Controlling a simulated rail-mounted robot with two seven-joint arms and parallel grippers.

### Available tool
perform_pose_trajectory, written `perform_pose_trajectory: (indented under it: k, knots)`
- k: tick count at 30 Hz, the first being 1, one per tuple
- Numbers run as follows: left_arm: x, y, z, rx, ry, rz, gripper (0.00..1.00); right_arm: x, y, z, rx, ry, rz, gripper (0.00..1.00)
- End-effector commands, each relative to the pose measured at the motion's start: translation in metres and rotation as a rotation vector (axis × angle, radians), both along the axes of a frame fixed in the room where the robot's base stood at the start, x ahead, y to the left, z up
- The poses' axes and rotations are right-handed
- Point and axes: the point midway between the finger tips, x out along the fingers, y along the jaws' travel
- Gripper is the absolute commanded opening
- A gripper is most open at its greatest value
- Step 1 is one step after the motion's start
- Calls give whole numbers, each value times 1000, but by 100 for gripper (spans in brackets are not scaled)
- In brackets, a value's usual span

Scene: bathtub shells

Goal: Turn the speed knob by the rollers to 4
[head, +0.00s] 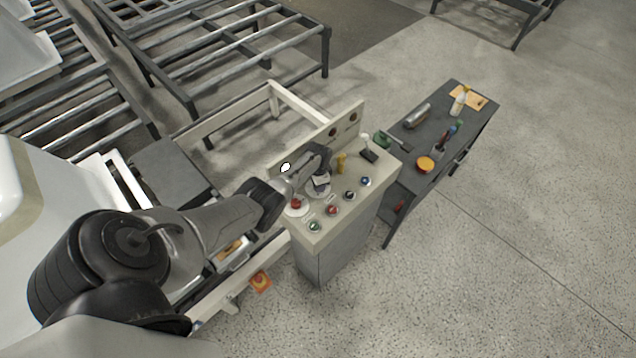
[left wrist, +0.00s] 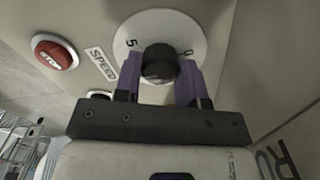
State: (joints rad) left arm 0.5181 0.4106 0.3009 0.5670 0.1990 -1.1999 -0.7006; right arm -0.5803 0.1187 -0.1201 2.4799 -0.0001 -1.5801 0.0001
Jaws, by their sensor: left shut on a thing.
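The speed knob (left wrist: 159,64) is a black round knob on a white dial (left wrist: 182,22) in the left wrist view. A "5" shows left of the knob and a "0" right of it; the other dial marks are hidden, and I cannot read the setting. A "SPEED" label (left wrist: 102,68) is beside the dial. My left gripper (left wrist: 160,78) is shut on the knob, with a purple finger on each side. In the head view my left gripper (head: 319,181) is over the control box (head: 335,245), hiding most of the knob. My right gripper is not in view.
A red stop button (left wrist: 54,52) is left of the dial. More buttons, including a green one (head: 315,226) and a red one (head: 333,210), line the box's front. A yellow part (head: 341,162) stands near the back. A dark side table (head: 450,125) with tools is to the right.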

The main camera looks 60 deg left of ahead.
Motion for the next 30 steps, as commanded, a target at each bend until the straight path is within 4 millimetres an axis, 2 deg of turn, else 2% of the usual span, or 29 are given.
perform_pose_trajectory:
  k: [5,6,13,23,30]
  knots:
    - [0,0,0,0,0,1,14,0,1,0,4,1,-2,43]
    - [0,0,0,0,0,1,39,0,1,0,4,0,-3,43]
    - [0,0,0,0,0,2,61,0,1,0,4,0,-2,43]
    - [0,0,5,1,-1,1,63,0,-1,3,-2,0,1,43]
    - [0,0,40,3,-2,1,63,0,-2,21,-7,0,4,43]
